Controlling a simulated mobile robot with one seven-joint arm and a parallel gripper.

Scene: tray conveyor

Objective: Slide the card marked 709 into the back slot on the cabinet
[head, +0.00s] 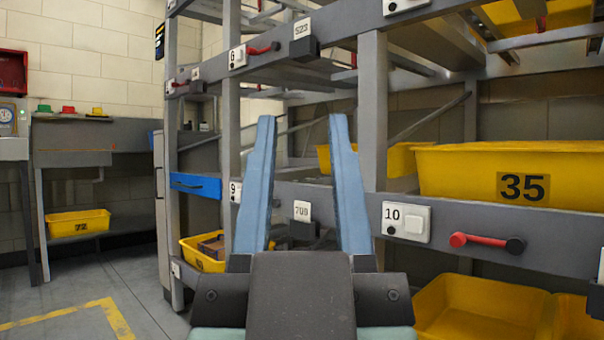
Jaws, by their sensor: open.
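A small white card that seems to read 709 (302,211) stands in a dark holder on the front beam of the rack, between the plates numbered 9 and 10. My gripper (302,120) is open, its two blue fingers pointing up and apart with nothing between them. In the picture the card shows between the lower parts of the fingers; whether they are level with it in depth is unclear. I cannot make out for certain a cabinet with a back slot in this view.
The grey rack holds a yellow bin marked 35 (525,187) and more yellow bins. Another card, 523 (303,28), sits on the upper beam. A red handle (487,241) sticks out at right. A bench (92,158) stands at left; floor before it is clear.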

